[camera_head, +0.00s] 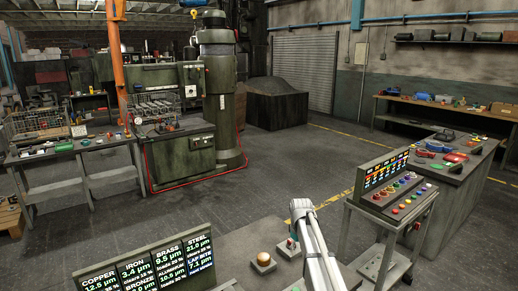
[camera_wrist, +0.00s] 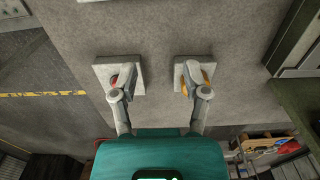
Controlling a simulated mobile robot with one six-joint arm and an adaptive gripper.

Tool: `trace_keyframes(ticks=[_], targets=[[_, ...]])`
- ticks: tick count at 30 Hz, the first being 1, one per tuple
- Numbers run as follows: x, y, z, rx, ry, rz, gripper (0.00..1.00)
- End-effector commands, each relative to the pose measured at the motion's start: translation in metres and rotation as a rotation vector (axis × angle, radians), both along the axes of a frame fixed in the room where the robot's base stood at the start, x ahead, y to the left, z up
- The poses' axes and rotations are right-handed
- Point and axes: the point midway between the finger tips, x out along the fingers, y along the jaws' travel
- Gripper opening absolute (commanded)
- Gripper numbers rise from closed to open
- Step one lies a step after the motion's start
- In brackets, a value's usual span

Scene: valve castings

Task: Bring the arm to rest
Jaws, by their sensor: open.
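My gripper (camera_wrist: 157,80) is open and empty in the wrist view, its two grey fingers spread wide ahead of its teal body. The fingers overlap two pale square pads in the picture; whether they touch them is unclear. The left pad (camera_wrist: 134,87) carries a red button, partly hidden by a finger. The right pad (camera_wrist: 180,68) carries an orange-yellow button, also partly hidden. In the head view my pale arm reaches up from the lower edge over the grey bench (camera_head: 235,247). A round orange-tan button (camera_head: 264,258) sits on its pad left of the arm.
A display board (camera_head: 150,262) with metal names stands at front left. A cart (camera_head: 385,225) with a console of coloured buttons (camera_head: 398,192) stands right of my arm. A green machine (camera_head: 180,155), a side table (camera_head: 75,148) and benches stand farther off. The middle floor is clear.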

Motion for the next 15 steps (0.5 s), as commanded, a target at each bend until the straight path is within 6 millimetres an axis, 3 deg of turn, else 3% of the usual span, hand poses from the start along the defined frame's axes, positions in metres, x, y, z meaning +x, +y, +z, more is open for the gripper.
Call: trace_keyframes(ticks=[9,15], targets=[[-0.042,-0.005,-0.008,0.0,0.0,-0.084,0.6],[-0.084,-0.008,-0.015,0.0,0.0,-0.171,0.6]])
